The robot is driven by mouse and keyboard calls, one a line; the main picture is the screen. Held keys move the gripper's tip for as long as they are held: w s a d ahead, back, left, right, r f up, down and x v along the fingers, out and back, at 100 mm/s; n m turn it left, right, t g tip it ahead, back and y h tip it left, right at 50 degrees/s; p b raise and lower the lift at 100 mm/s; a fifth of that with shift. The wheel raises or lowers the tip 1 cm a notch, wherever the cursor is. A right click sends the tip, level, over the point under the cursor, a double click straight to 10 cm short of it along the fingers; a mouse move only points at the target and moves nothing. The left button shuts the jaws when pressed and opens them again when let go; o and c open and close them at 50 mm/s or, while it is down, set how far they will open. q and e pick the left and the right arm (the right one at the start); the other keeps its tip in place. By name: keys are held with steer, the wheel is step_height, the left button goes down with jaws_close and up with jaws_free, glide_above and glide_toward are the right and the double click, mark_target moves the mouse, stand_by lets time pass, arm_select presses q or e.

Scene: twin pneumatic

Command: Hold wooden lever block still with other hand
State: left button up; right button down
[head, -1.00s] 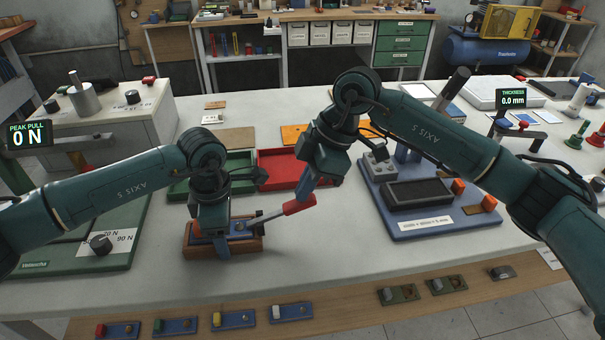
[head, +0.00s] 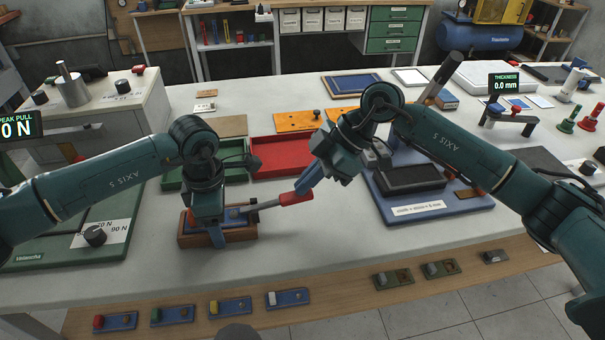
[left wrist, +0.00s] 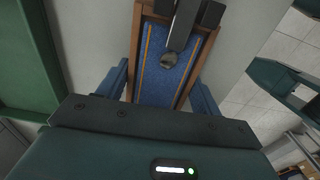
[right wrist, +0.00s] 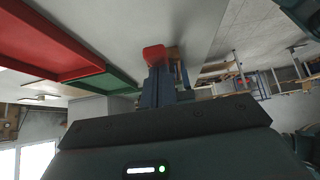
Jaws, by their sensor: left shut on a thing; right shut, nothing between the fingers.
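The wooden lever block (head: 246,231) sits on the near part of the white table, with a blue top and brown wooden sides. It shows in the left wrist view (left wrist: 160,88) between the two blue fingers. My left gripper (head: 216,236) is over it and shut on it. A grey metal lever (head: 265,205) with a red handle (head: 291,198) extends from the block to the right. My right gripper (head: 302,188) is shut and empty, its tips at the red handle, which appears just beyond them in the right wrist view (right wrist: 154,54). Whether they touch is unclear.
A red tray (head: 285,160) and a green tray (head: 172,180) lie behind the block. A blue fixture (head: 450,202) with a dark pad stands to the right. A green board (head: 60,250) lies left. Small block samples line the wooden front ledge (head: 340,300).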

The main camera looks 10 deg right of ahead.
steer(key=shift+d+f+y, duration=0.25)
steer(key=shift+f+y, duration=0.05)
steer(key=shift+f, duration=0.2)
steer(key=shift+d+f+y, duration=0.25)
steer(key=shift+f+y, duration=0.05)
steer(key=shift+f, duration=0.2)
steer(key=shift+d+f, duration=0.15)
steer(key=shift+f, duration=0.4)
steer(key=shift+r, duration=0.15)
